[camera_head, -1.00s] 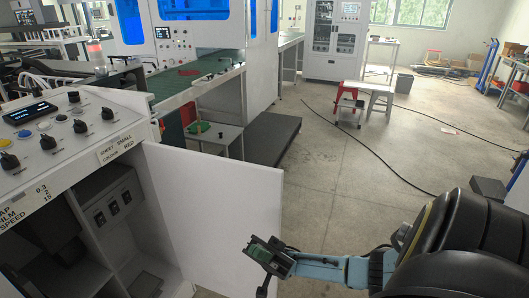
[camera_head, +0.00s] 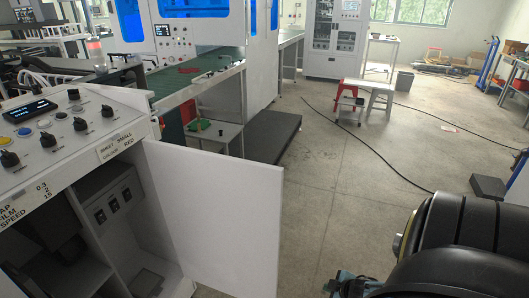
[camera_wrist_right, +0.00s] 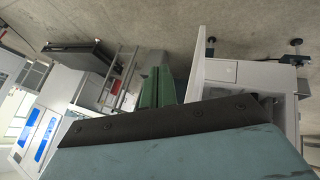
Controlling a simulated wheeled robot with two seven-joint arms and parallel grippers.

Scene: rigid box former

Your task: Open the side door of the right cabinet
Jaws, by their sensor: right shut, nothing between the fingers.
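The cabinet (camera_head: 85,160) with a sloped control panel stands at the left of the head view. Its white side door (camera_head: 220,205) stands swung open, and the inside of the cabinet shows. In the right wrist view the door (camera_wrist_right: 196,75) appears nearly edge-on, just right of the fingers, beside the pale cabinet body (camera_wrist_right: 238,75). My right gripper (camera_wrist_right: 157,84) shows there as green fingers, shut and empty. I cannot tell whether they touch the door. My left gripper is not in view.
A dark low platform (camera_head: 268,137) lies beyond the door, beside the large white machine (camera_head: 185,40). A red stool (camera_head: 346,100) and a white stool (camera_head: 380,98) stand farther back. Black cable crosses the floor. The floor right of the door is mostly clear.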

